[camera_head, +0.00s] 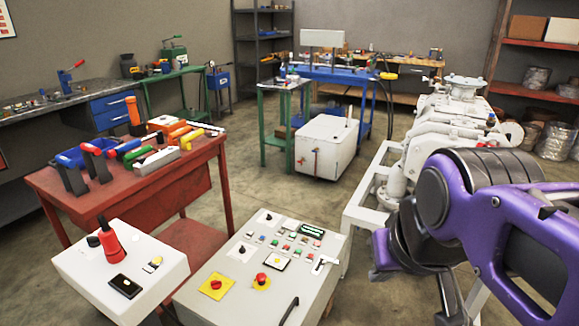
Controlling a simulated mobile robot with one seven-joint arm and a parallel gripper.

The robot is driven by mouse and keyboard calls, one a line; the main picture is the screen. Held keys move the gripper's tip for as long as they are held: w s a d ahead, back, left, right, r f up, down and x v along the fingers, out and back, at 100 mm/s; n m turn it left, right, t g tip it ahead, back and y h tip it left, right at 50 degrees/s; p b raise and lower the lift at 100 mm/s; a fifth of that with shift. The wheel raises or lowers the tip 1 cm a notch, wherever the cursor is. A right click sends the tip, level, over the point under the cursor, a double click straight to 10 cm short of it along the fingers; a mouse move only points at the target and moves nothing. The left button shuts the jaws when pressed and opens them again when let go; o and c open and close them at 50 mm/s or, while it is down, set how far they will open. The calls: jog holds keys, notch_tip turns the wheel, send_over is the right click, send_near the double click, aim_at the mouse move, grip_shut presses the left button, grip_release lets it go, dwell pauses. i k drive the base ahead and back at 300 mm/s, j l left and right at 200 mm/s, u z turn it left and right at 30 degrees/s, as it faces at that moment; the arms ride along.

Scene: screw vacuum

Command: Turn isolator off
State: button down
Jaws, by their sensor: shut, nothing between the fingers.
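A white box (150,285) stands in the left foreground with a red rotary handle (112,245) upright on its top. The handle has a black knob beside it and looks like the isolator; its on or off position cannot be told. A larger grey control panel (225,262) to its right carries buttons, a red emergency stop and a pale lever (322,263) at its right edge. My gripper (452,314) hangs at the lower right beneath my purple arm, shut and empty, partly cut off by the frame. It is right of the panel, far from the red handle, and touches neither.
A red table (60,204) with colourful tools stands behind the white box. A white machine (440,130) on a pale frame stands behind my arm. A white cabinet (325,150) and a blue workbench (345,77) are farther back. Concrete floor (285,197) lies clear behind the panel.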

aim_at(216, 284)
jog(key=u, duration=0.95)
